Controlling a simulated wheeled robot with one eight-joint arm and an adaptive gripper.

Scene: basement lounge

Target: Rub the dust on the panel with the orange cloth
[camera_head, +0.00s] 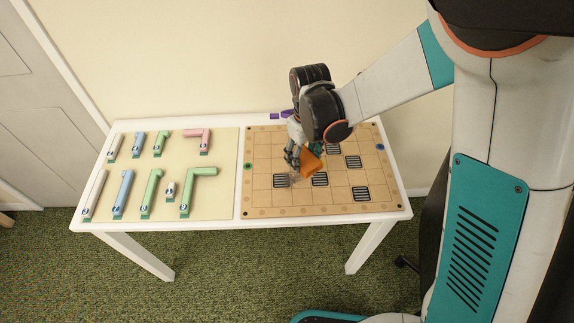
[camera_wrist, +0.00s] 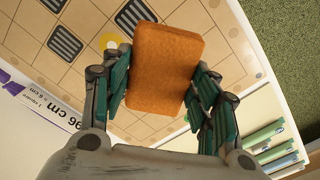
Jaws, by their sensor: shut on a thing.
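The orange cloth (camera_head: 311,163) looks like a thick rounded block. My gripper (camera_head: 298,156) is shut on it, with one teal-padded finger on each side of the cloth (camera_wrist: 165,70) in the wrist view. The panel (camera_head: 262,152) is a tan gridded board with several dark striped squares, on the right part of the table. The cloth is over the panel's middle; I cannot tell whether it touches the surface. A pale smudge (camera_wrist: 108,42), perhaps the dust, shows beside the cloth in the wrist view. The cloth and fingers hide part of the panel.
The white table (camera_head: 236,205) also bears a cream board (camera_head: 170,175) on its left, with several coloured pipe-like pieces on it. A purple item (camera_head: 281,115) lies at the table's back edge. Green carpet (camera_head: 250,260) surrounds the table, and a wall stands behind it.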

